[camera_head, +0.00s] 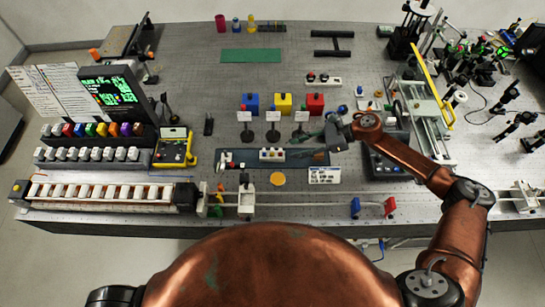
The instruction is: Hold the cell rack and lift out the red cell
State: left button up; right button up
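A small white rack (272,155) with several slots stands on a dark tray (236,163) near the middle front of the bench; it looks like the cell rack, but its contents are too small to tell. Red (315,103), yellow (284,103) and blue (251,102) blocks stand in a row behind it. I cannot make out which red thing is the red cell. My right gripper (306,138) is above and to the right of the white rack, apart from it, pointing left. Its fingers are too small to show a gap. My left gripper is out of view.
Thin stands with white cards (273,116) rise between the rack and the blocks. A printed card (325,175) and an orange disc (278,179) lie in front. A long rail instrument (110,192) runs along the left front edge. Bare bench shows around the green mat (251,55).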

aim_at(275, 154)
jog(key=x, duration=0.4)
jog(key=shift+a+f, duration=0.1)
jog(key=shift+a, duration=0.25)
jog(key=b+x, duration=0.1)
jog(key=x, duration=0.2)
jog(key=shift+f, duration=0.15)
jog(key=shift+a+f+b, duration=0.25)
jog(key=shift+a+b, duration=0.25)
jog(key=shift+a, duration=0.2)
jog(key=shift+c, duration=0.2)
